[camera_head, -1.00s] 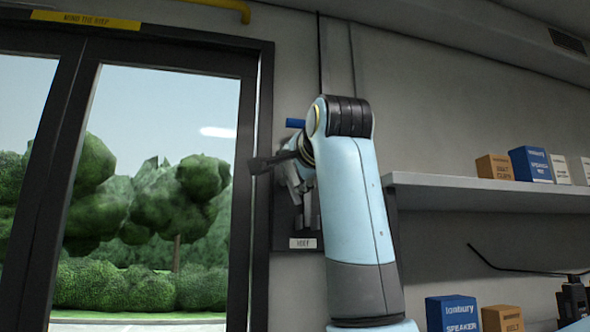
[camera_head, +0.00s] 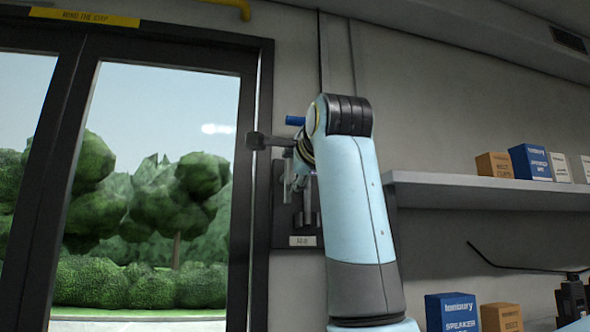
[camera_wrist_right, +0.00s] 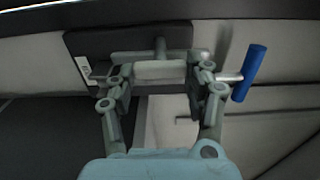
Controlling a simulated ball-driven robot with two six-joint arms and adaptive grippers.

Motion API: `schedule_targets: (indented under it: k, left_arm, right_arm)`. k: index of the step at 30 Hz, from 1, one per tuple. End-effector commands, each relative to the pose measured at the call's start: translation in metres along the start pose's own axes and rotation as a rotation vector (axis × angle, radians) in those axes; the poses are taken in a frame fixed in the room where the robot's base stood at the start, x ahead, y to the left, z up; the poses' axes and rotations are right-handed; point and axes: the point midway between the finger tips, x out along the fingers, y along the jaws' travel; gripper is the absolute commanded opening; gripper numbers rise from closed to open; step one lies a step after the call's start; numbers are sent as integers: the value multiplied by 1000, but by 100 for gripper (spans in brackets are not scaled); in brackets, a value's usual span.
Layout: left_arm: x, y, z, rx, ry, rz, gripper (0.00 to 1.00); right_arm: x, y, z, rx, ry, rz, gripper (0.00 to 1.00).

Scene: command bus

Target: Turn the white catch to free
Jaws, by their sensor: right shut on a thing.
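A dark panel (camera_head: 310,241) with a small label is on the wall right of the door frame. In the wrist view the panel (camera_wrist_right: 85,45) carries a pale, whitish bar, the white catch (camera_wrist_right: 160,70). My right gripper (camera_wrist_right: 162,78) has its two fingers at either end of this bar and is shut on it. In the head view my right gripper (camera_head: 297,180) is in front of the panel, partly hidden by my arm, and the catch cannot be made out. My left gripper is not in view.
A blue handle (camera_head: 295,121) sticks out above the gripper; in the wrist view it stands just right of the fingers (camera_wrist_right: 250,73). A glazed door (camera_head: 150,190) is at left. A shelf (camera_head: 490,192) with several boxes is at right, with more boxes below.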

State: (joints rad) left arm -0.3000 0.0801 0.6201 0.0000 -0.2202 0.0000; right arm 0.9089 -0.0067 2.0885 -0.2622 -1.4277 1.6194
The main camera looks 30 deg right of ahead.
Motion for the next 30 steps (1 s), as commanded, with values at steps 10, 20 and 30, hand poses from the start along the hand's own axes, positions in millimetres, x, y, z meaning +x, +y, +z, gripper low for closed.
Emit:
schedule_targets:
  k: [10,20,30]
  left_arm:
    - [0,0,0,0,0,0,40]
    - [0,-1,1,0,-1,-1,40]
    - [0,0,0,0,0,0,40]
  right_arm:
    - [0,1,0,1,0,3,69]
    - [0,0,0,1,-1,1,77]
    - [-54,0,1,5,-3,-2,77]
